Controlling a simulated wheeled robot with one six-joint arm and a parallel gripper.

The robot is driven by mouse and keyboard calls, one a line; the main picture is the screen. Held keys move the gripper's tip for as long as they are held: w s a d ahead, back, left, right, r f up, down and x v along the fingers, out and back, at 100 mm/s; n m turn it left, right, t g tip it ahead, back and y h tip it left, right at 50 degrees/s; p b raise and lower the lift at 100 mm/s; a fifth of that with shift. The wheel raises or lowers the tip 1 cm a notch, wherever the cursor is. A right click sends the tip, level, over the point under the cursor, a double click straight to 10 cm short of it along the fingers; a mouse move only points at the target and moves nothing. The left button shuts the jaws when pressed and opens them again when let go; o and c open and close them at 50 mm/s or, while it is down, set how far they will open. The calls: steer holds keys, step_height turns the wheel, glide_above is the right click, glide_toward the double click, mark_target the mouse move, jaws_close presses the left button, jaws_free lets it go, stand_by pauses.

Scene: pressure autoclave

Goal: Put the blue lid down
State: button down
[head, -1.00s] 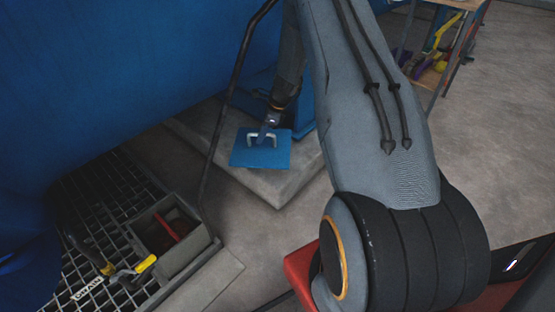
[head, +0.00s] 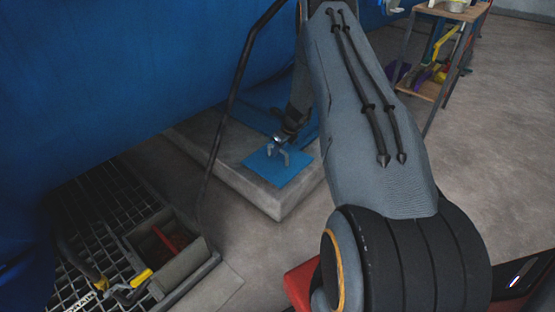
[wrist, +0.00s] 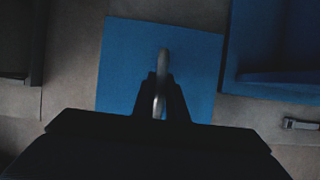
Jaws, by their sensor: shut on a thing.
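The blue lid (head: 292,172) is a flat square plate with a pale metal handle, seen in the head view over the concrete plinth beside the big blue vessel. It also shows in the wrist view (wrist: 200,75), squarely below the camera. My gripper (head: 277,146) is shut on the lid's handle, which stands up between the fingers in the wrist view (wrist: 161,95). I cannot tell whether the lid touches the plinth or hangs slightly above it.
The concrete plinth (head: 245,188) has bare surface left of the lid. A grey box (head: 180,262) with a red item stands on the floor grating (head: 95,220) at lower left. A dark pipe (head: 222,115) runs close left of my arm. A shelf trolley (head: 436,60) stands at back right.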

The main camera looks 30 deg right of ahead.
mark_target(276, 159)
steer(key=shift+f+b, duration=0.55)
steer(key=shift+f, duration=1.25)
steer(key=shift+f, duration=0.1)
steer(key=c, duration=1.8)
jaws_free()
steer(key=shift+o, duration=0.2)
steer(key=p+v, duration=0.3)
steer(key=v, duration=0.9)
steer(key=shift+p, duration=0.35)
